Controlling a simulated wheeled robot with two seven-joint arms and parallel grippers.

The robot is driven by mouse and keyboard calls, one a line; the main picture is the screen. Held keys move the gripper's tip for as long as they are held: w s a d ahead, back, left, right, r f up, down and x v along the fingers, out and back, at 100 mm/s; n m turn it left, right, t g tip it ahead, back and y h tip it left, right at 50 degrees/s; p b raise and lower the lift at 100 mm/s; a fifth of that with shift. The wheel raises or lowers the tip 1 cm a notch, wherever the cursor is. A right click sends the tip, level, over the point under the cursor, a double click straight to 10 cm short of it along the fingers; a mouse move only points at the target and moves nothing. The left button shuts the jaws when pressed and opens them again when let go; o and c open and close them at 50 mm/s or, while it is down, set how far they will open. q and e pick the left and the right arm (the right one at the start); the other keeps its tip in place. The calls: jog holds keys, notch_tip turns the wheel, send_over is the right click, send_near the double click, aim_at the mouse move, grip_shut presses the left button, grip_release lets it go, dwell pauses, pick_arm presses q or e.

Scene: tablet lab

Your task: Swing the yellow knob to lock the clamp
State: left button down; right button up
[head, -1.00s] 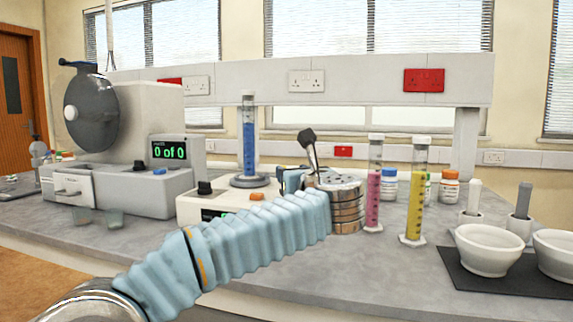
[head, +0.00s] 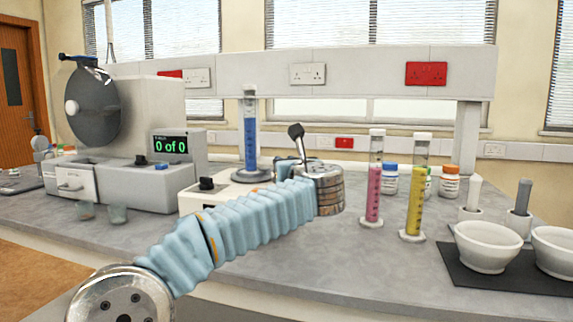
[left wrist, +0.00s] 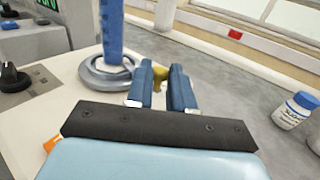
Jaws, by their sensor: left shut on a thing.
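The yellow knob (left wrist: 160,76) shows in the left wrist view between the blue fingers of my left gripper (left wrist: 162,80). The gripper is shut on it; the fingers hide most of the knob. In the head view my left gripper (head: 285,168) is partly hidden by my own wrist, and the knob is hidden. The clamp's shape and position cannot be made out. Beside the fingers stands a blue-filled tube (left wrist: 111,30) on a round grey base; it also shows in the head view (head: 250,135). My right gripper is not in view.
A white instrument (head: 190,205) with a black dial lies beneath my left arm. A larger machine (head: 165,190) stands left. Pink (head: 373,195) and yellow (head: 415,203) cylinders, bottles and mortars (head: 488,247) stand right. The bench front between is clear.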

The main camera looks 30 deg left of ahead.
pick_arm(q)
jog(key=shift+w+d+n+g+y, duration=0.15)
jog(key=shift+w+n+g+y, duration=0.2)
jog(key=shift+n+g+y, duration=0.2)
jog(key=shift+w+n+g+y+p, duration=0.25)
jog(key=shift+n+g+y+p, duration=0.3)
jog(key=shift+g, duration=0.4)
jog(key=c, duration=1)
grip_release()
jog(key=shift+c, duration=0.2)
jog(key=b+v, duration=0.3)
jog(key=v, duration=1)
jog(key=shift+s+d, duration=0.15)
jog(key=shift+d, duration=0.15)
